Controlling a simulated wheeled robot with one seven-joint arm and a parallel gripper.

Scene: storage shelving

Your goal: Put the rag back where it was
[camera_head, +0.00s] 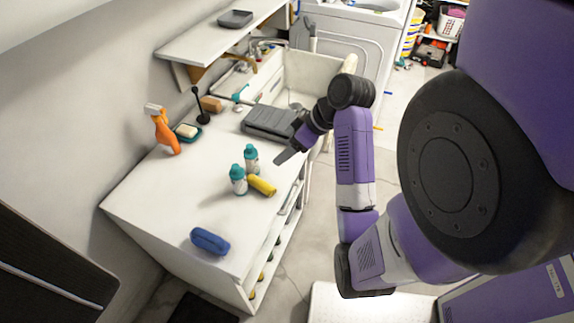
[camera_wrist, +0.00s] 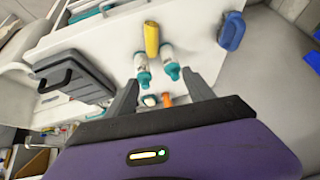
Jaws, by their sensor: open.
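A yellow roll (camera_head: 262,186), which looks like the rag, lies on the white counter (camera_head: 140,200) beside two white bottles with teal caps (camera_head: 238,179) (camera_head: 251,158). In the wrist view the yellow roll (camera_wrist: 151,38) lies above the two bottles (camera_wrist: 142,68) (camera_wrist: 170,62). My gripper (camera_head: 284,157) is open and empty above the counter, to the right of the bottles and near the grey case. In the wrist view, the open fingers of my gripper (camera_wrist: 162,84) point toward the bottles, apart from the yellow roll.
A grey case (camera_head: 270,122) lies by the sink. A blue brush (camera_head: 210,241) lies at the near end of the counter. A shelf (camera_head: 205,42) overhangs the back. The counter's left part is clear.

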